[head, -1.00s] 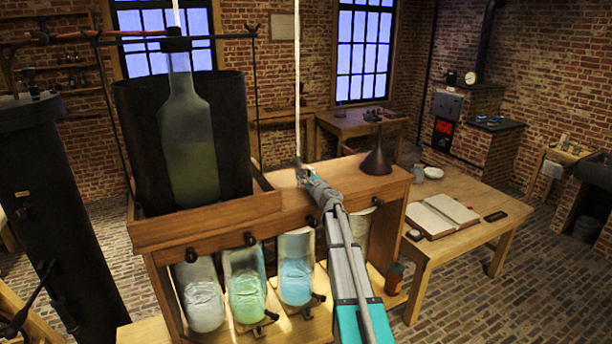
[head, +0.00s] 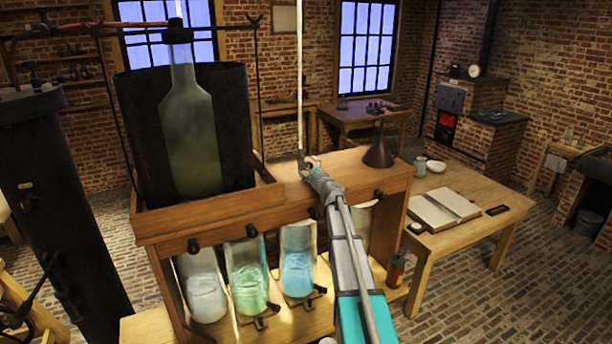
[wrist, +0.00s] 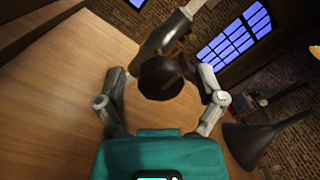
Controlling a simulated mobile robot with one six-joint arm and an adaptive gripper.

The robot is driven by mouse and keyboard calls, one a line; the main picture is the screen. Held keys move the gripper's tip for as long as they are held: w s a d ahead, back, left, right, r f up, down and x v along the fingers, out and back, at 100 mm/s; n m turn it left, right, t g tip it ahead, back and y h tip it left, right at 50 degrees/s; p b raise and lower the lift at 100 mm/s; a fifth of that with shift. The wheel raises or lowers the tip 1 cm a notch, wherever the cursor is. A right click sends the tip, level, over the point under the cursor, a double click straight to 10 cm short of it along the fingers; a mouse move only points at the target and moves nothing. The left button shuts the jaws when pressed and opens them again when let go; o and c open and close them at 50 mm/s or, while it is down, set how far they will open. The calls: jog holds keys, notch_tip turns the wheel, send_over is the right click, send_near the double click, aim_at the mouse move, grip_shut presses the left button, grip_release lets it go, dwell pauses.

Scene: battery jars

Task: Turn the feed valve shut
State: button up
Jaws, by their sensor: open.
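The feed valve shows in the wrist view as a dark round knob (wrist: 160,77) on a grey pipe fitting. In the head view the valve (head: 301,155) is small, at the foot of a thin upright pipe above the wooden stand, and partly hidden by my gripper. My gripper (wrist: 162,80) is open, with one finger on each side of the knob. I see no clear contact between fingers and knob. In the head view my gripper (head: 308,164) is at the valve, above the stand's top.
The wooden stand (head: 230,218) holds a large glass bottle (head: 190,140) at left and several glass jars (head: 247,280) below. A dark funnel (head: 380,150) stands right of my gripper; it also shows in the wrist view (wrist: 245,143). A table (head: 470,222) with an open book is further right.

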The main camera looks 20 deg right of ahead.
jog(key=shift+n, duration=0.5)
